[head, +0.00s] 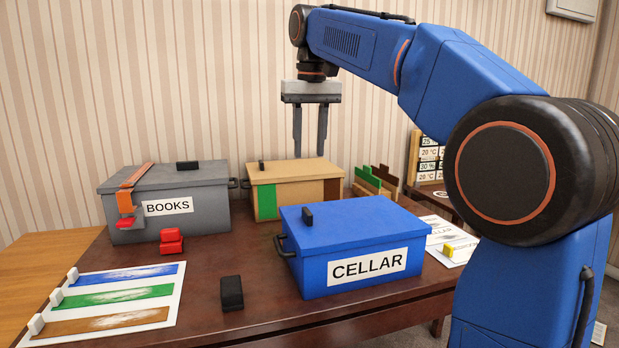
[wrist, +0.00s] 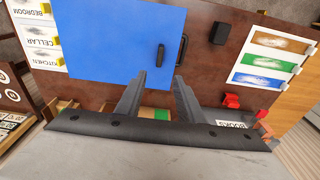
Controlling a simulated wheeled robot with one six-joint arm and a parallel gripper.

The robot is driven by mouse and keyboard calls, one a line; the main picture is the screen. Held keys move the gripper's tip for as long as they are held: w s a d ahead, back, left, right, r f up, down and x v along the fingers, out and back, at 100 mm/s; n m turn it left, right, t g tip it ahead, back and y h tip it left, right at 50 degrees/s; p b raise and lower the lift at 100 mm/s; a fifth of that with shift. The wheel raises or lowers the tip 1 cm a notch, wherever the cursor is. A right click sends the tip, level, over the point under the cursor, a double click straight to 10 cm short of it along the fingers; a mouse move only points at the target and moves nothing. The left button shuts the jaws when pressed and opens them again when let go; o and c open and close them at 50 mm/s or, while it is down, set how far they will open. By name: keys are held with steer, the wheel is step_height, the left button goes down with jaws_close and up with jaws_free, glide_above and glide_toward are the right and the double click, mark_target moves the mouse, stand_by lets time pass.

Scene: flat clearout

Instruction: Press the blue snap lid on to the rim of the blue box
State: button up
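The blue box (head: 350,272) stands on the table with a white CELLAR label facing me and a black side handle. The blue snap lid (head: 360,222) lies over its top and covers the opening, with a small black knob near its left end. I cannot tell whether its edge is snapped down. In the wrist view the lid (wrist: 100,40) fills the upper left as a flat blue rectangle. In the wrist view my gripper (wrist: 160,78) is near the lid's lower right corner.
A grey BOOKS box (head: 130,215) and a tan box (head: 283,203) stand behind. Paper labels (head: 450,243) lie right of the blue box.

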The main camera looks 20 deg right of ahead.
mark_target(307, 210)
steer(key=f, duration=0.5)
steer(key=w+f, duration=0.1)
steer(key=f, duration=0.5)
steer(key=w+f, duration=0.1)
steer(key=f, duration=0.4)
steer(key=shift+f, duration=0.15)
jaws_close()
